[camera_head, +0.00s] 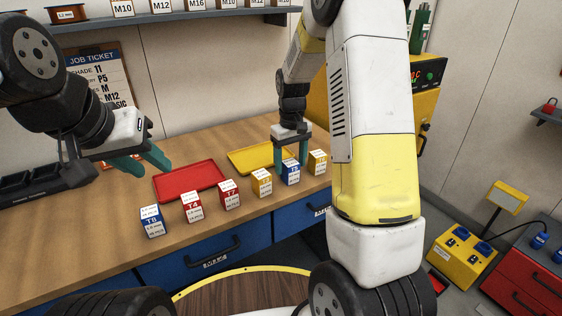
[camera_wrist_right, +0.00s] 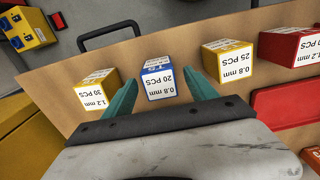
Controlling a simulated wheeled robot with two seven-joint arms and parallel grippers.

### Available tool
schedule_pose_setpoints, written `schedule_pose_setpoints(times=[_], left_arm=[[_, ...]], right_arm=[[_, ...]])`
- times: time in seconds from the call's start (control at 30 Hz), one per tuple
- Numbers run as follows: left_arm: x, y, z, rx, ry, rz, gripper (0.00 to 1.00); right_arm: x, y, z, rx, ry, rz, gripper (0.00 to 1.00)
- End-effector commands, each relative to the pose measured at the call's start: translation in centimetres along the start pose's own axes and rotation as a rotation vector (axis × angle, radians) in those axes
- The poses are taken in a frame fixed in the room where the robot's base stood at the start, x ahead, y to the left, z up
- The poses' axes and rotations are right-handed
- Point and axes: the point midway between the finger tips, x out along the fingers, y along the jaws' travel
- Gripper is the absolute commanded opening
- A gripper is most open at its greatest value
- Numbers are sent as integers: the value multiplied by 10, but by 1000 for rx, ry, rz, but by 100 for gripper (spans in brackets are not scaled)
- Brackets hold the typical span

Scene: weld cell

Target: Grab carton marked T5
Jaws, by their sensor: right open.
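The blue-and-white carton that appears to be marked T5 (camera_head: 290,175) stands upright near the front edge of the bench, second from the right in the row. It also shows in the right wrist view (camera_wrist_right: 158,82), where its label reads 0.8 mm, 20 PCS. My right gripper (camera_head: 293,156) points down at this carton and is open. Its teal fingertips (camera_wrist_right: 160,88) lie on either side of the carton, with small gaps visible. My left gripper (camera_head: 146,164) is open and empty above the bench at the left, away from the cartons.
A yellow carton (camera_head: 317,162) and another yellow carton (camera_head: 262,183) flank the blue one closely. Red cartons T7 (camera_head: 229,194) and T4 (camera_head: 191,207) and blue T8 (camera_head: 151,222) continue the row leftward. Behind lie a red tray (camera_head: 190,182) and a yellow tray (camera_head: 250,160).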

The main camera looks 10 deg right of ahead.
Motion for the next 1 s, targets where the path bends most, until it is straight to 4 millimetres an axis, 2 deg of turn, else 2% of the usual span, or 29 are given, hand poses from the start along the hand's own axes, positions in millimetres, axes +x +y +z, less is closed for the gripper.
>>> schedule_pose_setpoints(times=[0.1,0.2,0.5,0.83,1.0], left_arm=[[0,0,0,0,0,0,36],[0,0,0,0,0,0,36],[0,0,0,0,0,0,36],[0,0,0,0,0,0,36],[0,0,0,0,0,0,36]], right_arm=[[20,0,0,1,-4,-1,66],[30,0,-1,1,-1,0,66],[34,0,-1,1,1,0,64],[34,0,-1,1,1,0,0],[34,0,-1,1,1,0,0]])
